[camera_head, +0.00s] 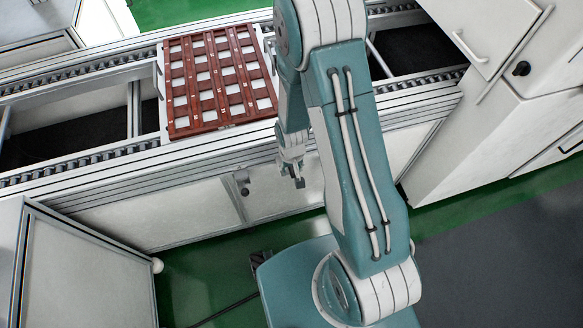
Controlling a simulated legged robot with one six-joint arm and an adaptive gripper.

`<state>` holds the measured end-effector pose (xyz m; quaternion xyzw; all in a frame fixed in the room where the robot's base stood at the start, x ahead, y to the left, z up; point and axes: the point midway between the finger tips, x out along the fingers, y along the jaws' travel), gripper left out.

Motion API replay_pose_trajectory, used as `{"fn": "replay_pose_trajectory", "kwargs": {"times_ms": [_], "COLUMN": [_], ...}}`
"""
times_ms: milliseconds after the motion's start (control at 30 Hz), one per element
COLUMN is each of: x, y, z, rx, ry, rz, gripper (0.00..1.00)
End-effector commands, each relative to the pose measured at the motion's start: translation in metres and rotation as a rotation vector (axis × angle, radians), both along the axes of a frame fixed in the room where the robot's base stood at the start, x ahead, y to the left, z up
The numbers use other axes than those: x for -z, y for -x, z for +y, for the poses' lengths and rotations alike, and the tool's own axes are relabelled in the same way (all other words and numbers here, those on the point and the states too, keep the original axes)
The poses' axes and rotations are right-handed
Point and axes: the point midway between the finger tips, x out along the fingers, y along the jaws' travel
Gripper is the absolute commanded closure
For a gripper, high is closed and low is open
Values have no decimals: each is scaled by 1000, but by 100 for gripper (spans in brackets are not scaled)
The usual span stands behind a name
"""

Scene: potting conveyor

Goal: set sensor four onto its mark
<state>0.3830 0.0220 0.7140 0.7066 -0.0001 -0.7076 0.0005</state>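A board (217,73) with a reddish-brown grid and pale square cells lies on the conveyor, left of my arm. Small pale spots show on the grid bars; I cannot tell which is sensor four or its mark. My gripper (297,181) hangs in front of the conveyor's near side, below and to the right of the board. It is small and partly behind my arm. I cannot tell whether its fingers are open, and no held object is clear.
The conveyor (110,160) runs across the view with roller rails along both edges. White cabinets (470,130) stand at the right, and another cabinet (85,270) is at the lower left. Green floor (205,290) is open in front, with a dark cable on it.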

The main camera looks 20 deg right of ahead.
Motion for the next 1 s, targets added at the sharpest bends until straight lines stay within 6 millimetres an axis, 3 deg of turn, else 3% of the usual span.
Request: {"fn": "replay_pose_trajectory", "kwargs": {"times_ms": [333, 800, 1000], "x": [-13, -90, -113], "y": [-1, -2, -2], "z": [0, 1, 1], "rx": [0, 0, 0], "ry": [0, 0, 1], "rz": [-4, -4, -2], "gripper": [43, 43, 43]}}
